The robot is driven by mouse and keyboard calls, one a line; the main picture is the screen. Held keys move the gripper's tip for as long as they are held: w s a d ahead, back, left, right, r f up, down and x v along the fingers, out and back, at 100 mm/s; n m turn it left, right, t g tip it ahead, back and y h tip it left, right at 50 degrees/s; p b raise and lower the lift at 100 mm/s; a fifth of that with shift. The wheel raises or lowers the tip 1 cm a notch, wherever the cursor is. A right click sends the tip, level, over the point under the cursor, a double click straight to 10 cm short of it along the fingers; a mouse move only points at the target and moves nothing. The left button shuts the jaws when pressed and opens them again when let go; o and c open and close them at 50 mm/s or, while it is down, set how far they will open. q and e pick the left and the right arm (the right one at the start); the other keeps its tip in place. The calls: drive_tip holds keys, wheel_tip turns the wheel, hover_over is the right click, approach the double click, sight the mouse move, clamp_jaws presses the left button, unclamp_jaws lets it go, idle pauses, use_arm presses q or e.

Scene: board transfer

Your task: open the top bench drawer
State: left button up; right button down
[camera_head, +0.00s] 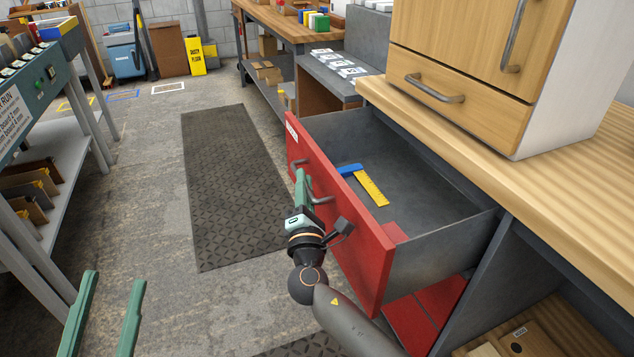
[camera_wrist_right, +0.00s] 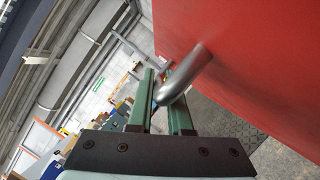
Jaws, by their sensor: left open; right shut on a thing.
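The top bench drawer (camera_head: 350,225) has a red front and grey inside, and it stands pulled well out from under the wooden bench top (camera_head: 500,145). A blue and yellow square tool (camera_head: 371,188) lies in it. My right gripper (camera_head: 302,180) is at the drawer's front, shut on the grey bar handle (camera_head: 321,199). In the right wrist view the handle (camera_wrist_right: 182,74) passes between the green fingers (camera_wrist_right: 160,95) beside the red front. My left gripper (camera_head: 105,310) is open and empty at the lower left, over the floor, away from the drawer.
A wooden cabinet (camera_head: 460,95) stands on the bench. A dark floor mat (camera_head: 228,180) lies left of the drawer.

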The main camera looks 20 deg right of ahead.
use_arm(q)
drive_tip(key=shift+s+r, duration=0.1)
use_arm(e)
drive_tip(key=shift+a, duration=0.1)
drive_tip(key=c, duration=0.8)
unclamp_jaws()
drive_tip(key=shift+c, duration=0.2)
use_arm(q)
drive_tip(key=f, duration=0.1)
drive_tip(key=w+f+n+y, duration=0.1)
drive_tip(key=shift+w+a+f+g+y, duration=0.15)
drive_tip(key=shift+w+f+g+y, duration=0.15)
drive_tip(key=shift+f+y, duration=0.1)
use_arm(e)
drive_tip(key=v, duration=1.2)
drive_tip(key=shift+s, duration=0.25)
use_arm(q)
drive_tip(key=shift+s+r, duration=0.1)
use_arm(e)
drive_tip(key=shift+a+f, duration=0.1)
drive_tip(key=shift+f, duration=0.05)
